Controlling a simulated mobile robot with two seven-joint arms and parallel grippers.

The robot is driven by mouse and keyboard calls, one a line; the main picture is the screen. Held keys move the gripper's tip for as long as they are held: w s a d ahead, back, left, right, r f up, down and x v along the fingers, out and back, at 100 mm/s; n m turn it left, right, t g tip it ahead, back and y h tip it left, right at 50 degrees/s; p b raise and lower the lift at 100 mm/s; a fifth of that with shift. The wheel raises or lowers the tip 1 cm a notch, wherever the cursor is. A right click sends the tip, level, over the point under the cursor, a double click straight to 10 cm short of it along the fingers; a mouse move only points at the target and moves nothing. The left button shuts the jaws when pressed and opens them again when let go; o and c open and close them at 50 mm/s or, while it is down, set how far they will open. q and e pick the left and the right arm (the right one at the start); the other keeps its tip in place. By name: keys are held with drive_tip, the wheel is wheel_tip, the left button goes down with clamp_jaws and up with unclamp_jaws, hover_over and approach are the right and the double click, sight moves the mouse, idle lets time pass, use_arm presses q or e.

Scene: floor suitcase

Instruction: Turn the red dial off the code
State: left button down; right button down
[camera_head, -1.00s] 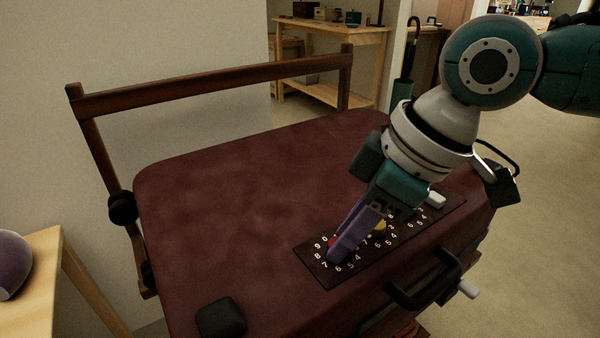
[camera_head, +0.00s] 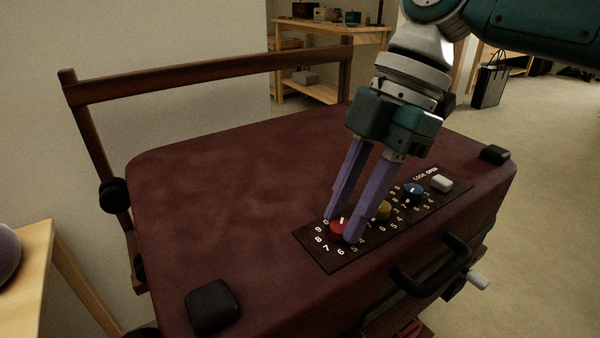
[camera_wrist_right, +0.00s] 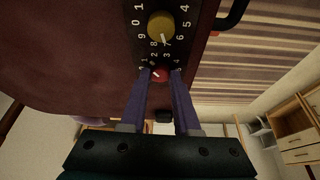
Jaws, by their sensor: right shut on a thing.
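The red dial (camera_head: 338,228) sits at the left end of the dark number panel (camera_head: 318,256) on the suitcase top. It also shows in the right wrist view (camera_wrist_right: 160,75), partly between the fingertips. My right gripper (camera_head: 340,228) has its two purple fingers pointing down, one on each side of the red dial, shut on it. The fingers hide some of the numbers around it. A yellow dial (camera_head: 384,210) and a blue dial (camera_head: 412,192) sit further right on the panel. My left gripper is not in view.
The maroon suitcase (camera_head: 230,190) has a raised brown handle frame (camera_head: 210,80) behind it and a black carry handle (camera_head: 440,268) in front. A white switch (camera_head: 441,184) sits by the LOCK and OPEN labels. A wooden table (camera_head: 30,265) stands at left.

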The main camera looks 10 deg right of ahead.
drive_tip(key=shift+a+n+g+b, duration=0.1)
drive_tip(key=shift+n+g+b, duration=0.4)
drive_tip(key=shift+n+b, duration=0.5)
drive_tip(key=shift+w+n, duration=0.1)
drive_tip(key=shift+n, duration=0.2)
drive_tip(key=c, duration=0.6)
unclamp_jaws()
drive_tip(key=shift+h, duration=0.3)
drive_tip(key=shift+c, duration=0.2)
drive_tip(key=p+v, duration=0.2)
drive_tip(key=v, duration=0.8)
